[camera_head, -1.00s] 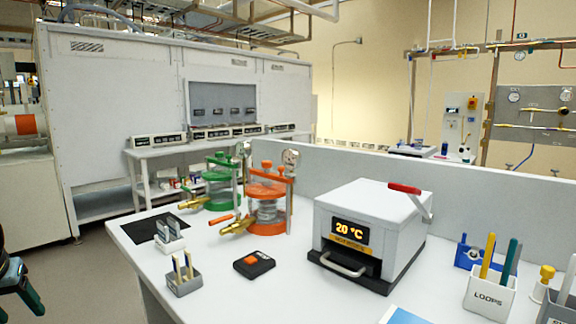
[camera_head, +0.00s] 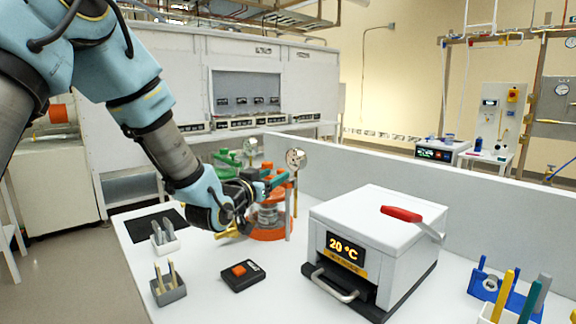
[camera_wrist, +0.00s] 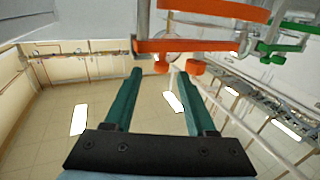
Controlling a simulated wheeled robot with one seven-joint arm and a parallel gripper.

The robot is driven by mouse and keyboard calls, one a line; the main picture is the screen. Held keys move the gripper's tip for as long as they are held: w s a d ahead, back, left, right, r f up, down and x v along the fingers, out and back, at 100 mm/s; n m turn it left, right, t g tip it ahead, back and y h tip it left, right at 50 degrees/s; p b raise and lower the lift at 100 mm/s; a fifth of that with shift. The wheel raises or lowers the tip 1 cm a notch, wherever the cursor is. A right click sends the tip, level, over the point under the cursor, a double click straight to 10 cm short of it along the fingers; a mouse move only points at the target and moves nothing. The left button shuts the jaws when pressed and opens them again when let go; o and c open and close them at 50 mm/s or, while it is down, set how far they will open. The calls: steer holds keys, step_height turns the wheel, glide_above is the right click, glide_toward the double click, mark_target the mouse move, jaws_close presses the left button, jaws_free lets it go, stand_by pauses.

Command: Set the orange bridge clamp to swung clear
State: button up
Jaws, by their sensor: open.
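The orange clamped vessel (camera_head: 270,234) stands on the bench left of the white heater box, with metal posts and a round gauge (camera_head: 296,158). My gripper (camera_head: 277,180) is at its upper part, and my wrist hides much of its top and left side. In the wrist view, my gripper (camera_wrist: 160,72) is open, with two green fingers apart. An orange bar (camera_wrist: 188,45), seemingly the bridge clamp, crosses just beyond the fingertips. Two small orange knobs (camera_wrist: 195,67) hang beside it, near the tips. I cannot tell whether the fingers touch anything or how the clamp is set.
A green vessel (camera_head: 224,160) stands close behind the orange one. The white heater box (camera_head: 378,236) with a red handle (camera_head: 401,213) is to the right. A black switch box (camera_head: 242,274) and a grey holder (camera_head: 168,289) are in front. Bare bench lies between.

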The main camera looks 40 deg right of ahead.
mark_target(282, 170)
steer(key=p+x, duration=0.2)
steer(key=x, duration=0.5)
steer(key=shift+w+d, duration=0.2)
steer(key=shift+d, duration=0.1)
jaws_close()
stand_by(1.1)
